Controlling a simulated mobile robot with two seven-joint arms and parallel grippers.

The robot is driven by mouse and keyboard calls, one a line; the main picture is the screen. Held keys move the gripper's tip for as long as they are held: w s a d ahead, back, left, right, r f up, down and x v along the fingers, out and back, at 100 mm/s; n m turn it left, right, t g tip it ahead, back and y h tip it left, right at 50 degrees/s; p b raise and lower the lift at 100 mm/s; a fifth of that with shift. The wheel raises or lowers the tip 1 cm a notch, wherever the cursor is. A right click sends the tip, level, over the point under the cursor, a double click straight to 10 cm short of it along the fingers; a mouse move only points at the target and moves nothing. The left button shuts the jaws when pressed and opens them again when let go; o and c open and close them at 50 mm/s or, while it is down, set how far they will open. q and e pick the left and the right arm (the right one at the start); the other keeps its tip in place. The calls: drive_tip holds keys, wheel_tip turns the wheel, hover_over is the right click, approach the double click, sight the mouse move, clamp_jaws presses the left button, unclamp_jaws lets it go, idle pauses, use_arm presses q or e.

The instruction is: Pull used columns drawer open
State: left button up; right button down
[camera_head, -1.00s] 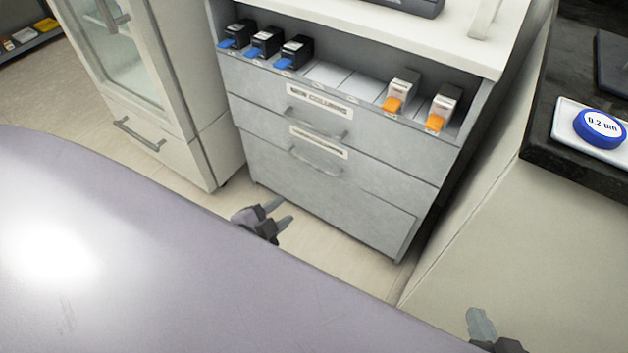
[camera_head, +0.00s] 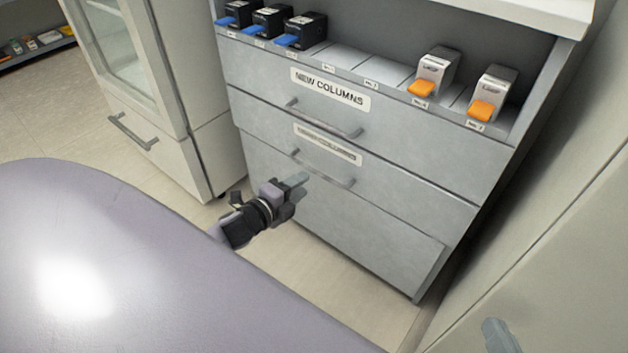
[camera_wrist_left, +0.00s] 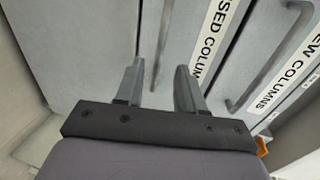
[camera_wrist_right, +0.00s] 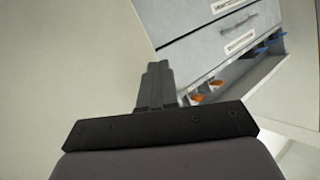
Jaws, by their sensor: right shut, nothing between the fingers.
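The used columns drawer (camera_head: 400,190) is the grey drawer below the new columns drawer and looks shut. Its white label (camera_head: 328,143) is blurred in the head view; the left wrist view shows part of that label (camera_wrist_left: 216,38). Its bar handle (camera_head: 322,170) is below the label. My left gripper (camera_head: 302,184) is open in front of the drawer, just below and left of the handle. In the left wrist view its two fingers (camera_wrist_left: 161,78) are apart, pointing at the drawer front; contact cannot be told. My right gripper (camera_wrist_right: 156,75) is shut and empty, at the lower right (camera_head: 498,335).
The new columns drawer (camera_head: 410,135) is just above, with its own handle (camera_head: 322,120). Black and white column boxes stand on the shelf above. A white cabinet (camera_head: 165,125) is to the left. A purple-grey rounded surface (camera_head: 150,270) fills the lower left.

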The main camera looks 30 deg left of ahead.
sight(317, 174)
use_arm(q)
drive_tip(key=shift+b+x, duration=1)
drive_tip(key=shift+x, duration=1.8)
use_arm(e)
drive_tip(key=shift+s+d+f+n+t, duration=0.15)
drive_tip(key=shift+d+n+t, duration=0.3)
drive_tip(key=shift+d, duration=0.25)
use_arm(q)
clamp_jaws()
